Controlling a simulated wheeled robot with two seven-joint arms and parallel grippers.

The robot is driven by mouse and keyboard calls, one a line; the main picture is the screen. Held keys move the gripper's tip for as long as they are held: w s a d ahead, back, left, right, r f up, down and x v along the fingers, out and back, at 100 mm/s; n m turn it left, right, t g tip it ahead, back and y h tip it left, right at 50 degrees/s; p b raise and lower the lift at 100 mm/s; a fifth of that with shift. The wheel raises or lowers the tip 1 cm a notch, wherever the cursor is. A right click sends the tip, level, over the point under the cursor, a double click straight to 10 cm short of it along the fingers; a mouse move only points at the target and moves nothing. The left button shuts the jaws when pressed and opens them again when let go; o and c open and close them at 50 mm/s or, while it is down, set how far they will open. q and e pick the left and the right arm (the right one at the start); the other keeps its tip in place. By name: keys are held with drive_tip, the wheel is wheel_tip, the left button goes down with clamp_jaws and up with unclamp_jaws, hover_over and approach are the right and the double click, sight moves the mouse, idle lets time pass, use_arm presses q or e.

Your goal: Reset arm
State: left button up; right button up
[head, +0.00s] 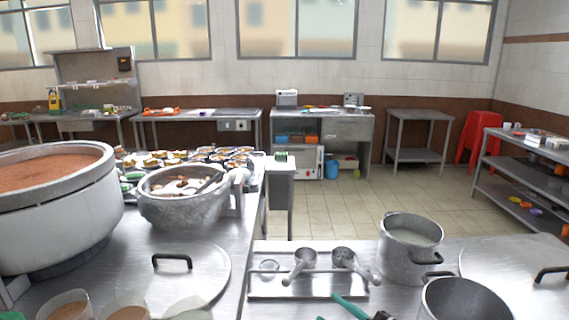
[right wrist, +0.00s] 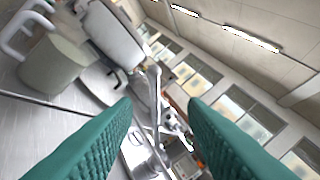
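My right gripper (right wrist: 158,108) shows in the right wrist view as two teal ribbed fingers spread well apart, with nothing between them. In the head view a teal finger of it (head: 349,306) shows at the bottom edge, in front of the steel tray with ladles (head: 310,285); the rest is cut off by the frame. My left gripper is not in view. The right wrist view is tilted and looks across the room, with pots, windows and ceiling lights beyond the fingers.
A large pot (head: 60,225) and a stockpot (head: 187,210) stand on the left counter near a flat lid (head: 170,285). Two grey pots (head: 403,265) (head: 440,300) stand right of the tray. Cups line the lower left edge. Floor (head: 345,210) is clear beyond.

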drive_tip(key=s+d+r+m+t+h, duration=0.25)
drive_tip(key=d+m+t+h, duration=0.55)
drive_tip(key=d+m+h, duration=0.4)
drive_tip(key=s+d+f+m+g+h, duration=0.4)
drive_tip(key=d+f+m+g+h, duration=0.25)
drive_tip(key=f, duration=0.35)
drive_tip(key=s+a+f+n+g+y, duration=0.1)
drive_tip(key=s+a+f+g+y, duration=0.25)
drive_tip(key=s+f+g, duration=0.45)
drive_tip(key=s+a+f+n+g+y, duration=0.1)
drive_tip(key=s+a+f+g+y, duration=0.1)
drive_tip(key=s+a+f+g, duration=0.5)
wheel_tip(320, 180, down, 23)
drive_tip(key=s+d+t, duration=0.2)
drive_tip(key=s+d, duration=0.1)
drive_tip(key=s+d+f+g+p, duration=0.1)
drive_tip(key=s+d+f, duration=0.2)
drive_tip(key=s+f, duration=1.3)
drive_tip(key=shift+s+f+g, duration=0.35)
drive_tip(key=shift+s+f, duration=0.05)
drive_tip(key=shift+f, duration=0.15)
